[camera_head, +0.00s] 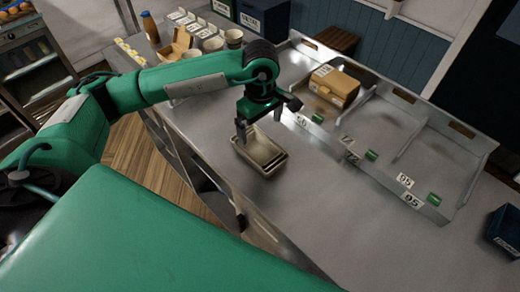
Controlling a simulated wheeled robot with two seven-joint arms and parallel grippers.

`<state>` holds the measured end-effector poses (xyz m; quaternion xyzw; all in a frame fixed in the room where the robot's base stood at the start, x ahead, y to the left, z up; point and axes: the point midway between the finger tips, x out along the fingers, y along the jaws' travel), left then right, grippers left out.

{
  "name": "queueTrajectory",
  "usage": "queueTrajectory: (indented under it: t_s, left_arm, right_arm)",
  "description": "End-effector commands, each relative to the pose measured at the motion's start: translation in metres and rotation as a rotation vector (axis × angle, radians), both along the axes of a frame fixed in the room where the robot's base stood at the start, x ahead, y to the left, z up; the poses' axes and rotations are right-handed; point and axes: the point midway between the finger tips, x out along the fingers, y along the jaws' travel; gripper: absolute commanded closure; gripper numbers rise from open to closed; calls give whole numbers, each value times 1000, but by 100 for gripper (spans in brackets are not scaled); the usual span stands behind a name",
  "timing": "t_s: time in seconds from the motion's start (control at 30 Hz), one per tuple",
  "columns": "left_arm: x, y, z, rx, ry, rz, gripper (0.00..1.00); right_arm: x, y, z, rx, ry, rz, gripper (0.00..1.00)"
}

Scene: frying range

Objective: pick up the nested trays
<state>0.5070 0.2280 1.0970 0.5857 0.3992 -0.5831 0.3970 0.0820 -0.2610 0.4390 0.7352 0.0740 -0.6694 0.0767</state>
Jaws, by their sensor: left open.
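The nested trays (272,164) are beige, shallow and rectangular, stacked one inside the other. They sit on the grey metal counter near its left front edge. My left gripper (260,127) hangs over their far side with its jaws open and points down. One finger overlaps the trays' back left rim in the picture. I cannot tell whether it touches them. Part of the trays' far rim is hidden by the gripper. My right gripper is not in view.
A divided metal bin (390,130) with number labels and green tabs stands to the right, holding a cardboard box (334,86). Cups (213,44), an open carton and a brown bottle (150,27) stand at the back left. A dark blue box (504,230) lies far right. The front counter is clear.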

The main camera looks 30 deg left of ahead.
Motion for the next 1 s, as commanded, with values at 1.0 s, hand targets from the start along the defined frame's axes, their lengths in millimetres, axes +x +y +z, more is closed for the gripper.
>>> queueTrajectory:
  t_s: [1.0]
  left_arm:
    - [1,4,-112,-6,1,-1,0]
  right_arm:
    - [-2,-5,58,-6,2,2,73]
